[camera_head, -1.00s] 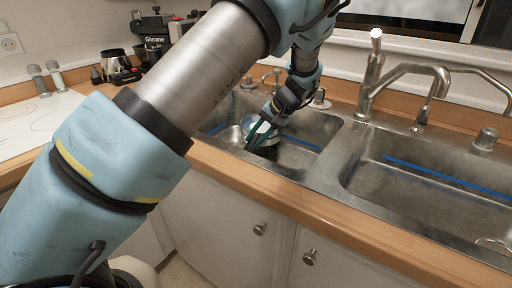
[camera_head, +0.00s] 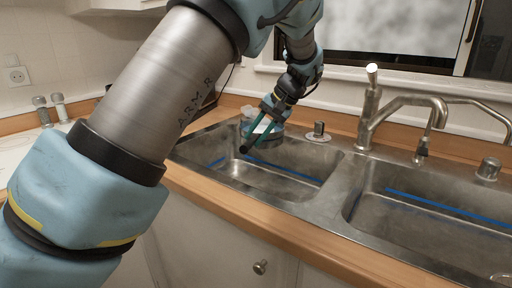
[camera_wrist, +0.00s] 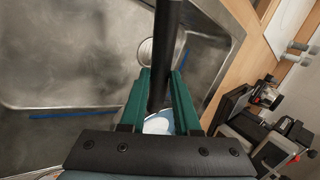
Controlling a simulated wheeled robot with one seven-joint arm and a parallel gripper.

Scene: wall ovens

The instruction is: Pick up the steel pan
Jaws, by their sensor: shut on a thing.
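The steel pan (camera_head: 272,137) shows in the head view above the left sink basin, partly hidden behind my gripper. Its black handle (camera_wrist: 166,40) runs between the green fingers in the wrist view and sticks out past them. My gripper (camera_head: 255,136) is shut on this handle. A small pale part of the pan (camera_wrist: 158,123) shows between the fingers near the palm; most of its body is hidden there. The pan appears raised clear of the basin floor.
The left basin (camera_head: 250,178) below looks empty, with a blue stripe and a drain (camera_wrist: 146,50). The faucet (camera_head: 372,110) stands to the right by the second basin (camera_head: 430,215). A wooden counter edge (camera_head: 225,200) runs in front. Dark appliances (camera_wrist: 262,120) stand beside the sink.

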